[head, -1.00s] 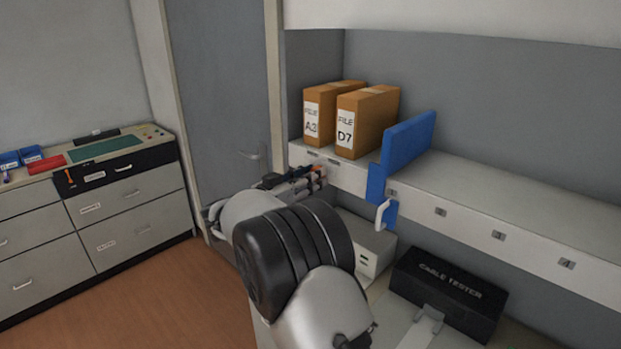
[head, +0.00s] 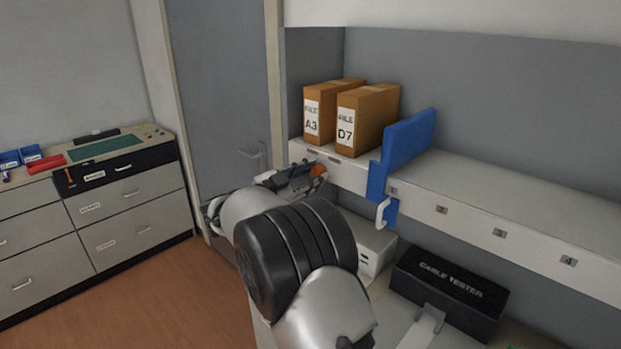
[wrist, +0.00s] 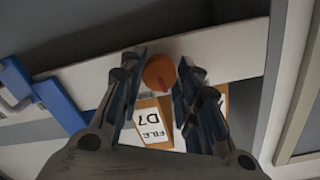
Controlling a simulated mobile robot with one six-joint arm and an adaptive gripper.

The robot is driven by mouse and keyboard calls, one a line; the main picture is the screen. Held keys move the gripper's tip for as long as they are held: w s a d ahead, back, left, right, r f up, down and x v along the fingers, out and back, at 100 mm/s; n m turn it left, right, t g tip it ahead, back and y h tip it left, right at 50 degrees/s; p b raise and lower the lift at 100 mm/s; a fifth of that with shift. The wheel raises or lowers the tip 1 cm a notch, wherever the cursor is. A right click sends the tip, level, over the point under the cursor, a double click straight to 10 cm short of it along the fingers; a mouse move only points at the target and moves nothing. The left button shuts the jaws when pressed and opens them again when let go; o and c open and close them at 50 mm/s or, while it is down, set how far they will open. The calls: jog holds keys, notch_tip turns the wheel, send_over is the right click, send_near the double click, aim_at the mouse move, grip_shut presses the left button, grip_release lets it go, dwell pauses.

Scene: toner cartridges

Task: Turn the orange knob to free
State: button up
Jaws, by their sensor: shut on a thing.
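The orange knob (head: 318,170) is on the front edge of the shelf, below the file boxes. In the wrist view the knob (wrist: 159,73) is round, with a small reddish mark low on its face. My gripper (wrist: 160,70) has one finger on each side of it and is shut on it. In the head view my gripper (head: 305,175) is at the shelf edge, partly hidden by my own arm. No writing around the knob can be read.
File boxes A3 (head: 325,115) and D7 (head: 366,120) stand on the shelf above. A blue bracket (head: 405,145) with a white handle is clamped to the shelf at right. A black cable tester (head: 448,290) lies below. A cabinet door (head: 220,100) is at left.

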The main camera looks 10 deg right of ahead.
jog(key=m+b, duration=0.2)
jog(key=m, duration=0.3)
jog(key=shift+f+m+b, duration=0.1)
jog(key=shift+m+b, duration=0.2)
jog(key=shift+b, duration=0.1)
jog(key=m+b, duration=0.3)
jog(key=m, duration=0.1)
jog(key=shift+m, duration=0.3)
jog(key=o, duration=1.1)
jog(key=shift+c, duration=0.2)
jog(key=shift+r, duration=0.2)
jog(key=v, duration=1.2)
